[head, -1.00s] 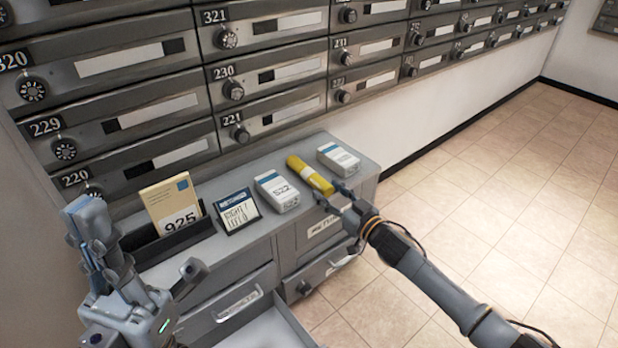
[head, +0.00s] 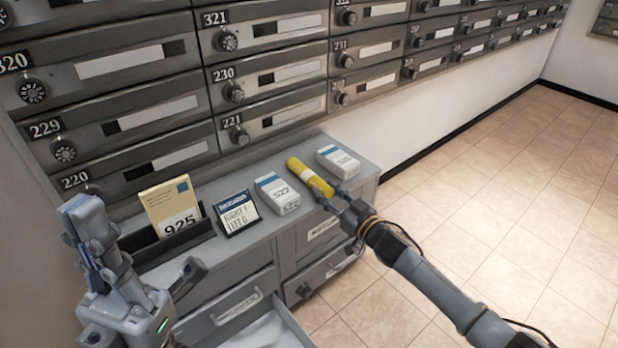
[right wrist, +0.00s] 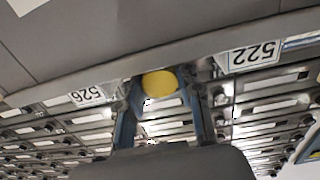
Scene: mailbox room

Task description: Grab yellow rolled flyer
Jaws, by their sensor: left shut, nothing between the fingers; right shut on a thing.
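The yellow rolled flyer (head: 310,176), with a paler band round its middle, lies on the grey cabinet top between two white boxes. My right gripper (head: 333,197) reaches in from the right and is shut on the near end of the flyer. In the right wrist view, the round yellow end of the flyer (right wrist: 159,83) shows between the two fingers. The flyer's far end appears to rest on or just above the top; I cannot tell which. My left gripper (head: 82,217) is shut and empty, raised at the far left, away from the flyer.
White boxes stand left (head: 277,193) and right (head: 338,161) of the flyer. A card stand (head: 238,212) and a holder with a tan envelope (head: 172,205) are further left. Mailboxes (head: 270,68) line the wall behind. An open drawer (head: 285,322) juts out in front.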

